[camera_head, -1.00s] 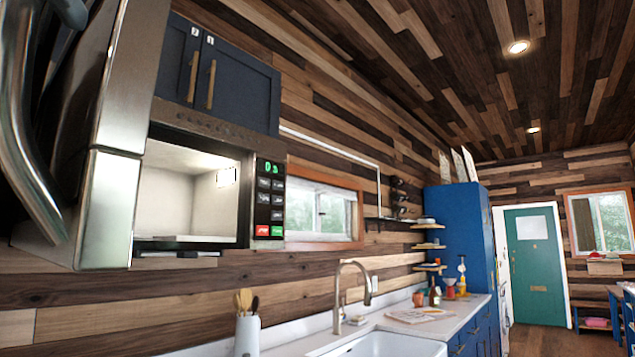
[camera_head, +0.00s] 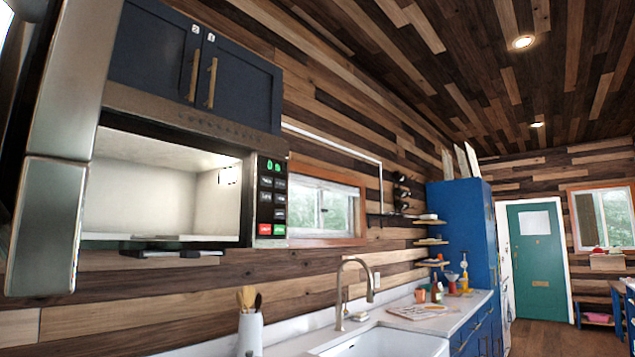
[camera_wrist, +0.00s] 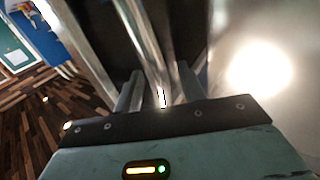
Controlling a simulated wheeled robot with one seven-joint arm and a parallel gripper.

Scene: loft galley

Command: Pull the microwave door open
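The microwave (camera_head: 175,118) is mounted under dark blue cabinets, with its lit, empty cavity (camera_head: 160,200) in plain view. Its steel door (camera_head: 52,215) stands wide open at the left edge of the head view, swung out toward me. The door handle is out of the head view. In the wrist view the metal handle bar (camera_wrist: 150,55) runs between the two fingers of my gripper (camera_wrist: 160,90), which look closed in around it. The door's steel face (camera_wrist: 255,85) fills the right side there with a bright reflection.
A utensil holder (camera_head: 250,333), a tap (camera_head: 345,290) and a white sink (camera_head: 385,342) are below and right of the microwave. A blue tall cabinet (camera_head: 460,225) and a green door (camera_head: 537,250) stand farther back. Wooden floor shows toward the green door.

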